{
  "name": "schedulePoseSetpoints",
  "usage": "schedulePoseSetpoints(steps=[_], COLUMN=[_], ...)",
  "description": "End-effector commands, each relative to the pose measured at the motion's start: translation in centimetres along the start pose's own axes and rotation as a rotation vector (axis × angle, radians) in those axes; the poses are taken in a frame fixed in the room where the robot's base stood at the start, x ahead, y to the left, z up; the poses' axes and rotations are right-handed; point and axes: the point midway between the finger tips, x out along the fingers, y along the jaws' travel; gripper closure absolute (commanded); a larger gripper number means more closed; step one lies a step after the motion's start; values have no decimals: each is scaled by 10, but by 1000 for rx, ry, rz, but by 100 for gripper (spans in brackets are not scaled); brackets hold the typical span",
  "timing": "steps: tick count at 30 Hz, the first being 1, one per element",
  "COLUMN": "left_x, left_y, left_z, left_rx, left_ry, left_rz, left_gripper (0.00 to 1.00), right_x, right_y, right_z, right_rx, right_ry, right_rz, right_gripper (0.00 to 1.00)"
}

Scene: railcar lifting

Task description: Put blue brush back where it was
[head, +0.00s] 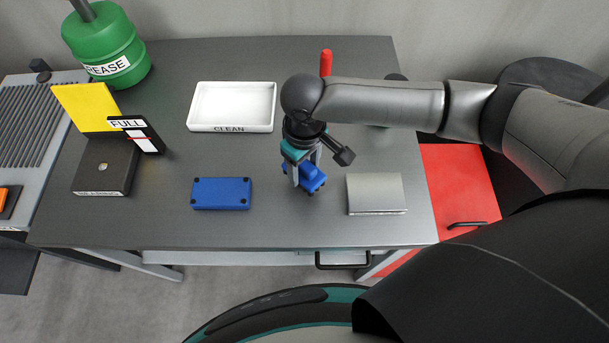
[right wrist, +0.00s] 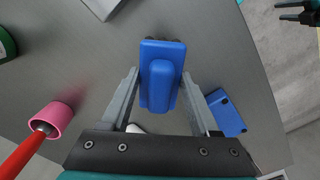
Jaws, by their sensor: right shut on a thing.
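My right gripper (head: 305,175) is shut on the blue brush (head: 313,179), low over the table right of its middle. I cannot tell whether the brush touches the tabletop. In the right wrist view, the blue brush (right wrist: 160,78) lies between the two grey fingers of my right gripper (right wrist: 160,90), with small dark parts at its far end.
On the table (head: 180,225) are a white CLEAN tray (head: 232,104), a flat blue block (head: 221,194), a grey plate (head: 375,193) and a dark box (head: 103,166) beside a FULL sign (head: 135,133). A red handle (head: 326,62) stands behind my gripper. The front left tabletop is clear.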

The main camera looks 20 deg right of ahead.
Motion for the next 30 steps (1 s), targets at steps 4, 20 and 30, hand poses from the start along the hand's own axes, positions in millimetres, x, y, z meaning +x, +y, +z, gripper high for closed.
schedulePoseSetpoints(steps=[4,20,30], left_x=[4,7,8], left_y=[1,4,4], left_z=[0,0,0], left_rx=[2,3,3], left_ry=[0,0,0], left_rz=[2,6,5], left_gripper=[55,55,55], right_x=[21,44,45], right_y=[-1,0,0], right_z=[1,0,0], right_rx=[0,-1,-1], right_ry=[-2,0,0], right_rz=[-1,-1,0], right_gripper=[99,99,8])
